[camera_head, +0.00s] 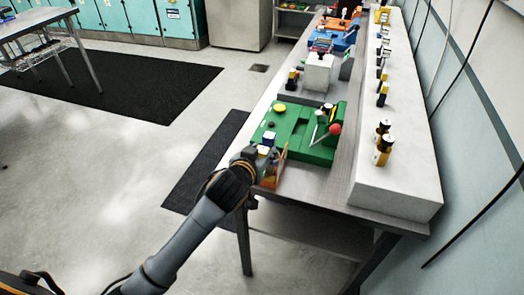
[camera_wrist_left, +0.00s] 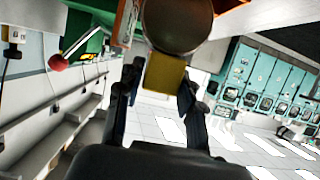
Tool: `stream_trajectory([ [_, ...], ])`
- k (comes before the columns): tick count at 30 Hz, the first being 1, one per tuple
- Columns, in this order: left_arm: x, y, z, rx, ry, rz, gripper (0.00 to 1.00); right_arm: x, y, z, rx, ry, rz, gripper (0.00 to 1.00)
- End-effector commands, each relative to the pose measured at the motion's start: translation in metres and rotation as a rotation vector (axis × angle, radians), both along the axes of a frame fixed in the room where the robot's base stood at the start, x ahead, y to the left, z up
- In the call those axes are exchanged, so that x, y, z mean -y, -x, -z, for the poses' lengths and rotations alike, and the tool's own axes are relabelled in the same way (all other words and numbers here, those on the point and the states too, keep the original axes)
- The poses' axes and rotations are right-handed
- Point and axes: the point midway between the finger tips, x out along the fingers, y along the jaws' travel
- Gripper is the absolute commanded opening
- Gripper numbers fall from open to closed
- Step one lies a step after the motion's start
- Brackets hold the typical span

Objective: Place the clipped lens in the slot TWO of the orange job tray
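In the left wrist view a round dark lens (camera_wrist_left: 178,22) with a yellow clip (camera_wrist_left: 165,73) sits between the fingers of my left gripper (camera_wrist_left: 160,85), which appear shut on the yellow part. In the head view my left gripper (camera_head: 248,160) is at the near left corner of the workbench, and the lens is hard to make out there. An orange piece (camera_head: 274,170), perhaps the job tray, is right beside the gripper. Its edge also shows in the left wrist view (camera_wrist_left: 125,22). Slot labels cannot be read. My right gripper is not in view.
A green fixture (camera_head: 292,130) with a red-knobbed lever (camera_head: 335,129) and a blue-and-white block (camera_head: 267,142) stand just beyond the gripper. A white raised shelf (camera_head: 400,180) with yellow-and-black items runs along the right. Orange and blue fixtures (camera_head: 337,38) stand at the far end.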

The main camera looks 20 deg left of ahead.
Motion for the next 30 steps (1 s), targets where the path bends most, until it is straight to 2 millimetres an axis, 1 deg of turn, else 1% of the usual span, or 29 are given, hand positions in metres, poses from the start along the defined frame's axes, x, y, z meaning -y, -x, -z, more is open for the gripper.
stream_trajectory([
  [1, 0.000, 0.000, 0.000, 0.000, 0.000, 0.000, 0.53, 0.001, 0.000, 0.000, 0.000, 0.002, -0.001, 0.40],
  [2, 0.000, 0.000, 0.000, -0.001, 0.000, 0.000, 0.55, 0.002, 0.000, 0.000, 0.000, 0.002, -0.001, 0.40],
  [9, 0.000, 0.000, 0.000, -0.001, 0.000, 0.000, 0.55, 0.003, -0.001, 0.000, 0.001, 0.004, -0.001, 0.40],
  [12, 0.000, 0.000, -0.004, 0.000, -0.001, 0.000, 0.55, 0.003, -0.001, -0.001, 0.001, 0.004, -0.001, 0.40],
  [14, 0.000, 0.004, -0.003, -0.001, 0.000, 0.000, 0.55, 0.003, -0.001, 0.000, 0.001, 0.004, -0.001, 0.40],
  [17, 0.000, 0.015, -0.008, -0.001, 0.000, 0.001, 0.55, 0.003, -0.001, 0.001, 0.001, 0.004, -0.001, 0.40],
  [27, -0.002, 0.076, -0.033, -0.001, 0.001, 0.000, 0.55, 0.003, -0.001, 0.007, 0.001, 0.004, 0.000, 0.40],
  [30, -0.003, 0.091, -0.039, -0.001, 0.001, 0.000, 0.55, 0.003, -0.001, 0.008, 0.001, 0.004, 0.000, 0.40],
])
